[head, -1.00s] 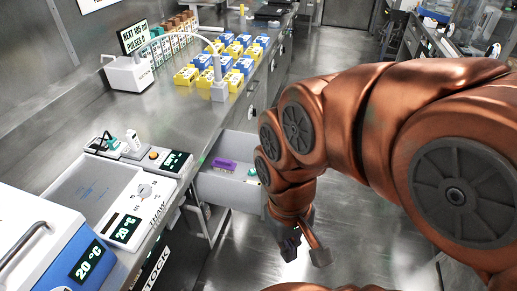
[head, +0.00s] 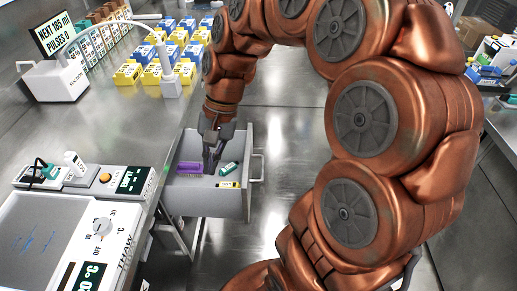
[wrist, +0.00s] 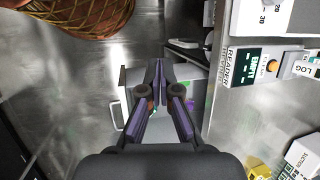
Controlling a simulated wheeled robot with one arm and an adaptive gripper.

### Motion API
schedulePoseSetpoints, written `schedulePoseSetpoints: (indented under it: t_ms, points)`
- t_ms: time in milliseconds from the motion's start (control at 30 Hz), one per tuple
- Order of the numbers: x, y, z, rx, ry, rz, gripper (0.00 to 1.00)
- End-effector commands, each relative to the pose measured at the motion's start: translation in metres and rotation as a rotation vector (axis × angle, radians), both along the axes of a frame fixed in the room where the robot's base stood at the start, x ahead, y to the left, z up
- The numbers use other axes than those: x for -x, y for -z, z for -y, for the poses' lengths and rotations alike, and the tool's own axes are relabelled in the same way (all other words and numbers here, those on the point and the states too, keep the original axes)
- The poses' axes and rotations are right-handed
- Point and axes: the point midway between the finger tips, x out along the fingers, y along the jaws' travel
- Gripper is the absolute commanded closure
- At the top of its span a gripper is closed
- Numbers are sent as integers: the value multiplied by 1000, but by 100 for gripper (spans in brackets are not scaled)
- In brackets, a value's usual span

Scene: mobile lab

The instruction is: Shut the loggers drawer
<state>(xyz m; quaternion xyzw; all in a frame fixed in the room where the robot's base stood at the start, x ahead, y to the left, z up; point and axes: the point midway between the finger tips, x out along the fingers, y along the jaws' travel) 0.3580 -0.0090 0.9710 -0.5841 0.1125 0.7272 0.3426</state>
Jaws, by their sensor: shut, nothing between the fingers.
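A grey drawer (head: 238,203) stands pulled out from under the steel bench, with a bar handle (head: 257,168) on its front at the right. No label naming it is readable. Inside lie a purple block (head: 189,167), a green-and-white item (head: 229,169) and a small yellow item (head: 228,185). My gripper (head: 210,168) is shut and empty, pointing down over the drawer's inside, behind its front panel. Whether the tips touch anything inside cannot be told. The wrist view shows the shut fingers (wrist: 158,66) in front of the drawer, with its handle (wrist: 117,112) to the left.
The bench (head: 115,120) carries a suction unit (head: 55,80), blue and yellow boxes (head: 165,58), a reader box (head: 128,181) and a thaw plate (head: 50,235). Open floor (head: 290,150) lies right of the drawer. Another bench with items (head: 495,60) stands at far right.

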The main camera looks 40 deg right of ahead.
Motion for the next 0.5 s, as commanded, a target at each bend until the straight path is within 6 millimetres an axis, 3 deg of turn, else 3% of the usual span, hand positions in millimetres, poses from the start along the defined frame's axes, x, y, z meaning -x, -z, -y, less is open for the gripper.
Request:
schedulePoseSetpoints:
  t_ms: [100, 267, 500]
  points:
    - [-35, 17, 25, -67, 169, -24, 100]
    - [-75, 37, 68, -156, 404, -68, 100]
    - [-117, 79, 158, -287, 778, -138, 100]
